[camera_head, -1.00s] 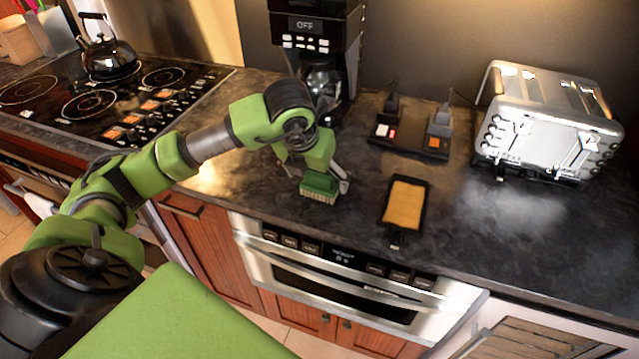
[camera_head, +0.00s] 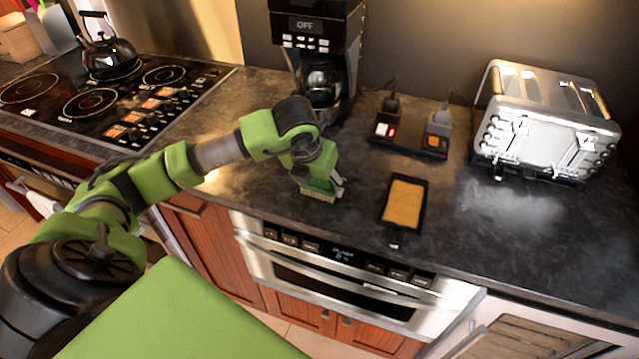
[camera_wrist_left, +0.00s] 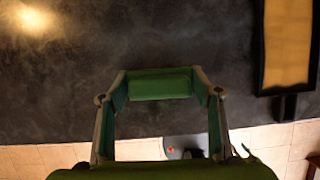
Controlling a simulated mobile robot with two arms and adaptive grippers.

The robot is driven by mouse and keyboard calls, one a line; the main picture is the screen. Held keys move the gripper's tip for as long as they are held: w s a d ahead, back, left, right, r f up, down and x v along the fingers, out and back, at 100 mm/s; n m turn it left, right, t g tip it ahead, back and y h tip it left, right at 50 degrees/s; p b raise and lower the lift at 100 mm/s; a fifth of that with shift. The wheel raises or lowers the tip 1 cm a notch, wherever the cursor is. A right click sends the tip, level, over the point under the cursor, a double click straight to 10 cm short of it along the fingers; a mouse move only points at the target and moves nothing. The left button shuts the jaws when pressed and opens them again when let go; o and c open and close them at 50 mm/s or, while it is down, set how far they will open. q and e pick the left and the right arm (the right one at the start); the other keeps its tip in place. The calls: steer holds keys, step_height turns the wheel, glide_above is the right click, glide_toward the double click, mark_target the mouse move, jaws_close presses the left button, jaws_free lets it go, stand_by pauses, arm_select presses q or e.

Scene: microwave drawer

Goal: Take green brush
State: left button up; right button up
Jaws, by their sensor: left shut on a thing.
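The green brush (camera_head: 318,190) with pale bristles is at the near edge of the dark countertop, left of the black tray. My left gripper (camera_head: 322,184) is shut on it and hides part of its top. In the left wrist view the green brush (camera_wrist_left: 160,84) spans between the two fingertips, lying crosswise. I cannot tell whether its bristles touch the counter. My right gripper is not in view.
A black-handled tray with a yellow-orange surface (camera_head: 403,203) lies right of the brush. A coffee maker (camera_head: 322,50), a charger base (camera_head: 410,138) and a silver toaster (camera_head: 545,125) stand behind. A stove (camera_head: 100,100) is at left; a drawer microwave (camera_head: 340,280) is below the counter.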

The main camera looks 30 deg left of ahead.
arm_select(q)
steer(key=shift+r, duration=0.1)
steer(key=shift+r, duration=0.2)
step_height(320, 180, up, 2)
steer(key=shift+w+r+b, duration=0.1)
steer(key=shift+b, duration=0.8)
steer(key=s+a+r+b, duration=0.2)
steer(key=s+r, duration=0.3)
steer(key=s, duration=0.1)
steer(key=s+a+r+b, duration=0.2)
steer(key=s+r+b, duration=0.1)
steer(key=s+r, duration=0.2)
steer(key=shift+s+a+b, duration=0.35)
steer(key=shift+s, duration=0.9)
steer(key=shift+r, duration=0.1)
steer(key=o, duration=0.6)
steer(key=shift+c, duration=0.2)
steer(key=c, duration=0.4)
